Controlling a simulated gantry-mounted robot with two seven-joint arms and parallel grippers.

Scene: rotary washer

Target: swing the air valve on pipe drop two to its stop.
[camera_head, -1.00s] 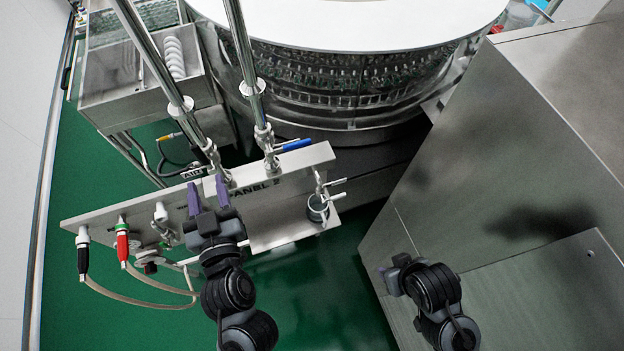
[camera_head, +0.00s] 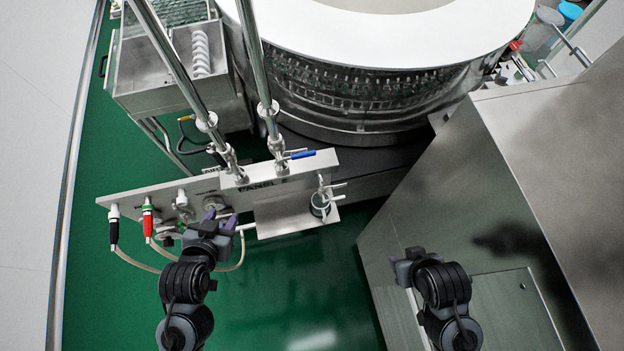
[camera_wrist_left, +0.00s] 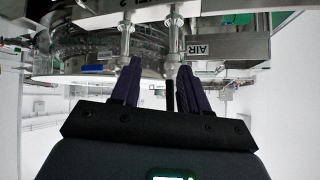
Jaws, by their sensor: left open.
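Two shiny pipe drops come down to the steel panel: a left one (camera_head: 208,122) and a right one (camera_head: 262,100). A valve with a blue lever (camera_head: 300,155) sits low on the right pipe; the blue lever also shows in the left wrist view (camera_wrist_left: 92,69). A tag reading AIR (camera_wrist_left: 198,49) is beside the left pipe. My left gripper (camera_head: 219,215) is open in front of the panel, below the pipes. In the left wrist view, a dark upright bar (camera_wrist_left: 170,95) shows between its fingers (camera_wrist_left: 160,75); contact cannot be told. My right gripper (camera_head: 398,265) is away to the right, by the steel cabinet.
The panel (camera_head: 150,196) carries black (camera_head: 114,228) and red (camera_head: 148,218) hose connectors with hanging hoses. A round cup-like fitting (camera_head: 320,204) is at its right end. The big rotary washer (camera_head: 350,95) stands behind; the steel cabinet (camera_head: 500,190) fills the right. Green floor (camera_head: 310,290) is clear.

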